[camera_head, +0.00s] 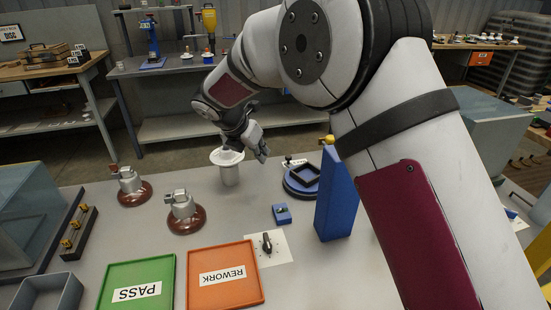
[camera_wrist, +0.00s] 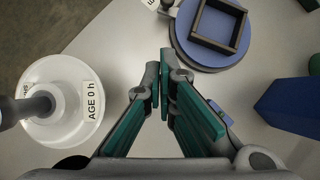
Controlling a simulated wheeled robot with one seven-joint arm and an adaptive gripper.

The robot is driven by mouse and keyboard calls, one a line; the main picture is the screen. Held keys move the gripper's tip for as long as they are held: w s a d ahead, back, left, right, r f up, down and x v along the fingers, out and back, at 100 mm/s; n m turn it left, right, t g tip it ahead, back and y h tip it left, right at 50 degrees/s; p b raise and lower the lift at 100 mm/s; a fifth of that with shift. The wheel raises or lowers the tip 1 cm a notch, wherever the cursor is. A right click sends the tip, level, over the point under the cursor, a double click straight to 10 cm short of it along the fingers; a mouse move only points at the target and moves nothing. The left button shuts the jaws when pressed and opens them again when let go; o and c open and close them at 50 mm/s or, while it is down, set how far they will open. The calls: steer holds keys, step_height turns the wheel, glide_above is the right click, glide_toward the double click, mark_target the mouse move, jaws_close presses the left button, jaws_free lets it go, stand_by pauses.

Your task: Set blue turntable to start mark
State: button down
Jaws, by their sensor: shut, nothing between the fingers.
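The blue turntable (camera_head: 297,191) stands at the back of the grey bench, right of my gripper (camera_head: 261,146), with a dark square frame (camera_head: 289,180) on top. In the wrist view the turntable (camera_wrist: 190,53) is at the upper right, and the frame lies inside its rim. A small white label (camera_wrist: 152,4) with partly cut-off lettering is by the turntable's upper left edge; I cannot read a start mark.
A tall blue block (camera_head: 335,205) stands right of the turntable. A small blue block (camera_head: 282,214), a dark knob on a white plate (camera_head: 270,248), and PASS (camera_head: 110,270) and REWORK (camera_head: 255,262) trays are nearer.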

mark_target(290, 160)
steer(key=s+d+r+n+g+y, duration=0.1)
steer(key=s+d+r+n+y, duration=0.15)
steer(key=d, duration=0.25)
steer(key=shift+n+y, duration=0.25)
steer(key=shift+n, duration=0.1)
steer(key=x, duration=0.9)
steer(key=shift+w+f+b, duration=0.15)
steer(key=shift+w+b, duration=0.25)
steer(key=shift+w, duration=0.05)
steer(key=w, duration=0.3)
steer(key=shift+w+d+f, duration=0.1)
steer(key=shift+d+f, duration=0.05)
steer(key=shift+d, duration=0.1)
steer(key=shift+w+d, duration=0.1)
steer(key=shift+w, duration=0.4)
steer(key=shift+w+b, duration=0.25)
steer(key=shift+b, duration=0.1)
steer(key=shift+w+d+m+b, duration=0.35)
steer(key=shift+w+d+m, duration=0.3)
steer(key=shift+w, duration=0.4)
